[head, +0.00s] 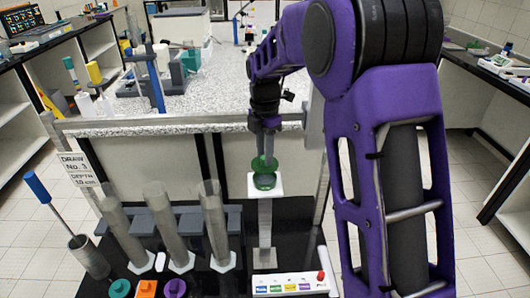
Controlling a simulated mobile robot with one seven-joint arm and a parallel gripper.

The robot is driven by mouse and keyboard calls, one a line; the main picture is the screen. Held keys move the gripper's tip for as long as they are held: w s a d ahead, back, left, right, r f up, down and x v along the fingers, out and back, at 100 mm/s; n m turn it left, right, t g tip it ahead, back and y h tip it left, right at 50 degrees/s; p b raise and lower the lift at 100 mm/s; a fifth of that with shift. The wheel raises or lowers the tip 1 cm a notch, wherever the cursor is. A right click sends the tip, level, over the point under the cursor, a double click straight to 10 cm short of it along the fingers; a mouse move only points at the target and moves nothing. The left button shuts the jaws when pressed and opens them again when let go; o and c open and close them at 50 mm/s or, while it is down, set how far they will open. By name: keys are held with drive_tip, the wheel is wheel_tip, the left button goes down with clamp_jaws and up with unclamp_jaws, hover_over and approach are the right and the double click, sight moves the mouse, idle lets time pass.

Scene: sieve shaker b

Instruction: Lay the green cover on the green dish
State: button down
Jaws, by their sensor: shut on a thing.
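The green cover (261,163) is a small round green piece held at the lower end of my gripper (268,145). My gripper points downward and is shut on the cover. The green dish (264,182) is a darker green round piece on a white square platform (251,191) on top of a clear column. The cover is right above the dish and looks tilted. The two overlap in the head view, so I cannot tell whether they touch. The fingertips are small and partly hidden by the cover.
Several tall clear cylinders (216,225) stand left of the column. A white panel with coloured labels and a red knob (290,284) lies at the front, with teal, orange and purple pieces (146,289) to its left. A speckled bench (205,110) with equipment stands behind.

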drive_tip(key=shift+f+b, duration=0.9)
drive_tip(key=shift+f, duration=0.6)
drive_tip(key=shift+f+b, duration=0.3)
drive_tip(key=shift+f, duration=0.3)
drive_tip(key=c, duration=0.6)
unclamp_jaws()
drive_tip(key=shift+r, duration=0.1)
